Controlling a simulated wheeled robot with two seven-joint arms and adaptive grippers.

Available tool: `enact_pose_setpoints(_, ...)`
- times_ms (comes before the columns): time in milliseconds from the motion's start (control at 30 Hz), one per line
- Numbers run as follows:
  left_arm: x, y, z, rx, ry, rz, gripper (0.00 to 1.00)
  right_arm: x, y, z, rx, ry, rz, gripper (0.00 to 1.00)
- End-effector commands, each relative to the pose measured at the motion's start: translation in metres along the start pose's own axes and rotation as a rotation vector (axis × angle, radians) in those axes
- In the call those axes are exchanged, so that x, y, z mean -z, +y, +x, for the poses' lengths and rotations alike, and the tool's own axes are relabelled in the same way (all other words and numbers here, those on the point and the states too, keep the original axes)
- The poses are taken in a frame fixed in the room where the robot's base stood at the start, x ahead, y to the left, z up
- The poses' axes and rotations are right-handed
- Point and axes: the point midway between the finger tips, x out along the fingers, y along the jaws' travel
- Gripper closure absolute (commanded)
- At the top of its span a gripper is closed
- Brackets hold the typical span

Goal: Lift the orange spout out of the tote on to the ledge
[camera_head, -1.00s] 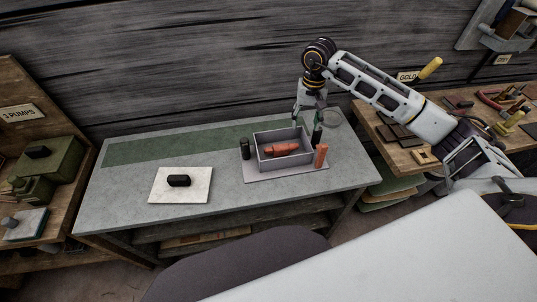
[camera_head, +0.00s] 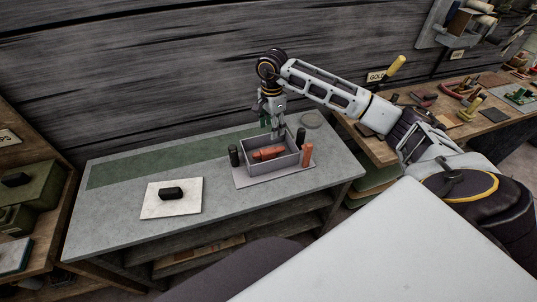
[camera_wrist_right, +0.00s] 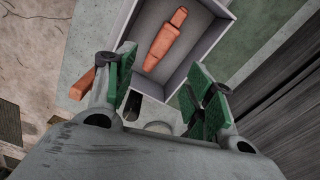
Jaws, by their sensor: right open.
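The orange spout (camera_head: 268,153) lies on its side in the grey open tote (camera_head: 276,167) on the table. In the right wrist view the spout (camera_wrist_right: 166,38) lies lengthwise in the tote, ahead of the fingertips. My right gripper (camera_head: 271,126) is over the back part of the tote, pointing down. Its green-padded fingers (camera_wrist_right: 160,85) are apart with nothing between them. The spout appears clear of both fingers. My left gripper is not in view. I cannot tell which surface is the ledge; a green strip (camera_head: 165,160) runs along the table's back.
Dark cylinders stand left (camera_head: 234,156) and right (camera_head: 300,138) of the tote. An orange upright piece (camera_head: 307,154) stands close at its right front. A white plate (camera_head: 153,207) with a black object (camera_head: 172,192) lies at left. The grey tabletop (camera_head: 112,215) is bare around it.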

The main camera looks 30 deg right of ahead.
Motion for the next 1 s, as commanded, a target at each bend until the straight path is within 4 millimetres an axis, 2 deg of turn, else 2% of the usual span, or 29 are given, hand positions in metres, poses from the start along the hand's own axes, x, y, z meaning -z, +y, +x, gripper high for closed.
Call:
enact_pose_setpoints(200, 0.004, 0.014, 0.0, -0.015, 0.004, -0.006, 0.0, 0.0, 0.0, 0.0, 0.001, 0.0, 0.189, 0.46)
enact_pose_setpoints(367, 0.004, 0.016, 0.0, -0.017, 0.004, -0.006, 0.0, 0.0, 0.0, 0.0, 0.001, 0.0, 0.258, 0.46)
enact_pose_setpoints(767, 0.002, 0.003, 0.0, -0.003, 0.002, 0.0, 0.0, 0.0, 0.0, 0.001, 0.0, -0.001, 0.269, 0.46)
enact_pose_setpoints(1000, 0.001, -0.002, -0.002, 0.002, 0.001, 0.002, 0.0, 0.0, 0.0, 0.014, -0.002, -0.001, 0.269, 0.46)
